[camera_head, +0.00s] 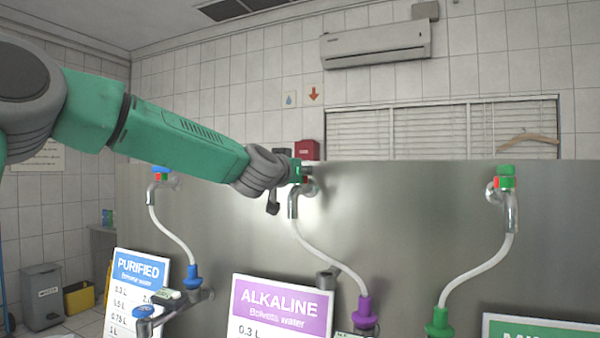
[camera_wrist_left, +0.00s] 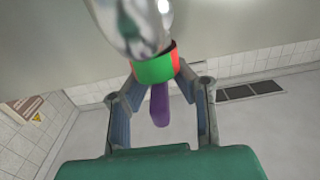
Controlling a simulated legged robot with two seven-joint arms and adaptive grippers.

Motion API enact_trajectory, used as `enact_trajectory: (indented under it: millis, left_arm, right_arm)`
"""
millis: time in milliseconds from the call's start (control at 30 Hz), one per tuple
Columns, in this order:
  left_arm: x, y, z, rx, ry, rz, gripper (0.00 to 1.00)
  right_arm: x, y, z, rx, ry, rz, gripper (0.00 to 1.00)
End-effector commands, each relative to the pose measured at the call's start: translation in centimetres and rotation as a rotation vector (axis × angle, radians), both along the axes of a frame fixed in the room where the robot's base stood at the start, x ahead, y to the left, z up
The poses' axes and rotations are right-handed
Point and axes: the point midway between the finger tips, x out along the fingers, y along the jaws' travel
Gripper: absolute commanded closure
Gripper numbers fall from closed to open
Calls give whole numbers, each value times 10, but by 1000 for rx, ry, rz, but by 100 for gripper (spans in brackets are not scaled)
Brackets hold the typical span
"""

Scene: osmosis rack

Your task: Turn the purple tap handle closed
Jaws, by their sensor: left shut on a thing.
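The middle tap (camera_head: 293,203) is a chrome spout on the metal panel, above the purple ALKALINE sign. My left gripper (camera_head: 284,178) is at the top of this tap and hides its handle in the head view. In the left wrist view the purple handle (camera_wrist_left: 159,105) lies between the fingers of my left gripper (camera_wrist_left: 160,82). The fingertips close in on both sides of the green and red collar (camera_wrist_left: 155,68) at the handle's base. The gripper is shut on the tap's handle part. My right gripper is out of view.
A blue-topped tap (camera_head: 160,186) stands to the left and a green-topped tap (camera_head: 505,200) to the right. White hoses (camera_head: 330,259) run down from the taps. The steel panel (camera_head: 405,225) is close behind. A purple sign (camera_head: 283,300) stands below.

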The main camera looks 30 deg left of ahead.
Motion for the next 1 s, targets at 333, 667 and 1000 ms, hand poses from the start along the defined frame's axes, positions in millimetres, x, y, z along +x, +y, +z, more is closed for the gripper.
enact_trajectory:
  millis: [333, 667, 1000]
  left_arm:
    - [0, -1, 5, 10, -6, 221, 100]
    - [2, -3, 3, 4, -8, 530, 100]
    - [3, -3, 1, -2, -3, 846, 100]
  right_arm:
    - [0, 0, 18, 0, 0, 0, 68]
    - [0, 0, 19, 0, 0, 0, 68]
    - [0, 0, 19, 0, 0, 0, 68]
